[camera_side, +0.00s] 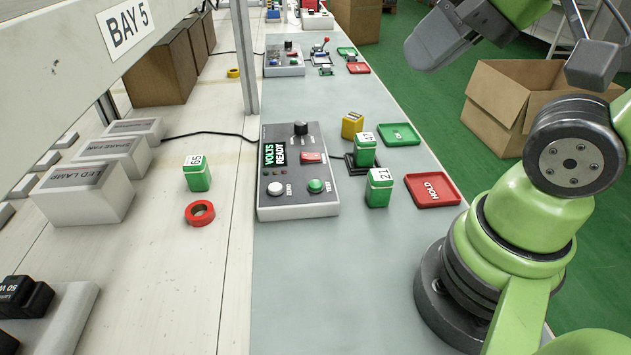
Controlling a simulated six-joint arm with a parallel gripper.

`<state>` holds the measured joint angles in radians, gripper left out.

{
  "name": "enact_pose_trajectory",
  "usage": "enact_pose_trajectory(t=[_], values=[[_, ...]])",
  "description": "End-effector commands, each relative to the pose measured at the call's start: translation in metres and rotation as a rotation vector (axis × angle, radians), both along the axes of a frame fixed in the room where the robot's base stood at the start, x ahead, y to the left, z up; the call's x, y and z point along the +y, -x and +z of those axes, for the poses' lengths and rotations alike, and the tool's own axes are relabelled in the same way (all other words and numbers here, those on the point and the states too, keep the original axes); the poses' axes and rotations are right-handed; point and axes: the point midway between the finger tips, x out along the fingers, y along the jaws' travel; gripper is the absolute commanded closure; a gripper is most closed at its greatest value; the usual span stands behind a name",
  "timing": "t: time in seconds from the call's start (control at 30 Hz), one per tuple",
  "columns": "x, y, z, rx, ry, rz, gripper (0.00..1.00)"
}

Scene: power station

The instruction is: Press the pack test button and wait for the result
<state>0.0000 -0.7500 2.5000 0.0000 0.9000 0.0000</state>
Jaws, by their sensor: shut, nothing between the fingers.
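The tester (285,209) is a grey box on the grey mat. Its screen (275,155) reads VOLTS READY in green. The green TEST button (316,186) is at its front right, with a white ZERO button (275,188) to the left. A green pack marked 47 (365,155) stands in a black cradle (351,166) right of the tester. Pack 21 (379,192) stands in front of it, and pack 65 (197,178) stands left of the tester. My gripper (415,60), a grey end piece at the top right, is shut and empty, high and well away from the button.
A green OK tray (399,143) and a red HOLD tray (451,181) lie right of the packs, both empty. A yellow block (352,119) stands behind pack 47. A red tape roll (200,221) lies left. A grey post (245,55) rises behind the tester. The front mat is clear.

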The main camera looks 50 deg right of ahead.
Motion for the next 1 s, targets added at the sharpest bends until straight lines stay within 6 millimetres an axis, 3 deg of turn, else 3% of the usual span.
enact_pose_trajectory(t=[0.83,1.0], values=[[0.0001,-0.0002,0.0000,0.000,-0.001,-0.001,1.00],[0.0025,-0.0068,-0.0027,0.051,-0.071,-0.063,1.00]])
